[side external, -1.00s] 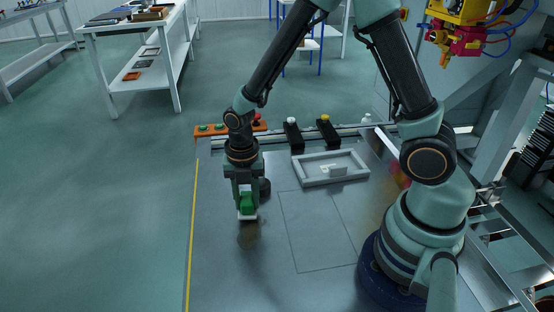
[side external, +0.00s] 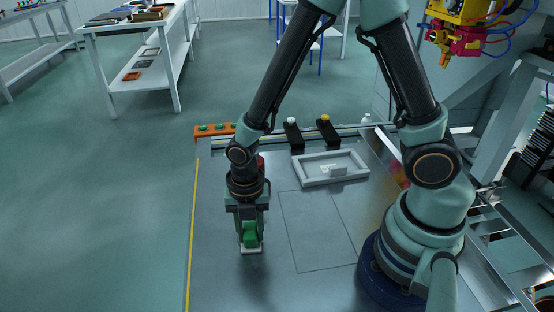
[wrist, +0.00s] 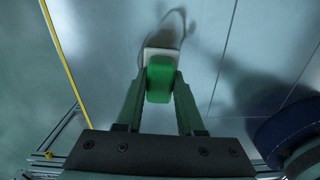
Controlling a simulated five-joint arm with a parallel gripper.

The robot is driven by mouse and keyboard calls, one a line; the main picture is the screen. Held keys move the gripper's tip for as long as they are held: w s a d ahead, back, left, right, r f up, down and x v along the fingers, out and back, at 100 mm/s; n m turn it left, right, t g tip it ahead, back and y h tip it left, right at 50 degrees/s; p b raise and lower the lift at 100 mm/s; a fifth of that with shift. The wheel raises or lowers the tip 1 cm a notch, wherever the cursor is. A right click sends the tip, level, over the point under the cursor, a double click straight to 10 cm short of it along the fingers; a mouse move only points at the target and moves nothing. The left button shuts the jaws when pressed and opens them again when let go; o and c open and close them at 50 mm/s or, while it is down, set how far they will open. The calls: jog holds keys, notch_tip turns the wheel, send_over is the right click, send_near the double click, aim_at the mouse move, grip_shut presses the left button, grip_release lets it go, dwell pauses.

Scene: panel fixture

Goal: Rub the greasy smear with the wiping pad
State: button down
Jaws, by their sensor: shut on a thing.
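My gripper (side external: 249,226) is shut on the green handle of the wiping pad (side external: 250,236), with the pad's pale face pointing down at the metal panel. In the wrist view the green handle (wrist: 160,78) sits between both fingers, and the pale pad edge shows beyond it. The pad is over the place where a brownish smear showed earlier, so the smear is mostly or fully hidden in the side view. In the wrist view a thin dark curved mark shows just beyond the pad; I cannot tell whether it is smear or shadow. I cannot tell whether the pad touches the panel.
A grey rectangular frame (side external: 331,167) with a small pale block lies right of my gripper. An orange button strip (side external: 215,129) and two black button boxes (side external: 293,133) line the back edge. A yellow line (side external: 191,235) marks the left edge. The panel's middle is clear.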

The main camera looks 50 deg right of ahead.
jog(key=shift+s+a, duration=0.9)
jog(key=shift+s, duration=0.05)
jog(key=shift+w+d, duration=3.7)
jog(key=shift+w, duration=0.05)
jog(key=shift+s+d, duration=0.1)
jog(key=shift+d, duration=0.2)
jog(key=shift+s, duration=0.25)
jog(key=shift+s+a, duration=3.7)
jog(key=shift+a, duration=0.05)
jog(key=shift+w+d, duration=3.85)
notch_tip(320, 180, up, 8)
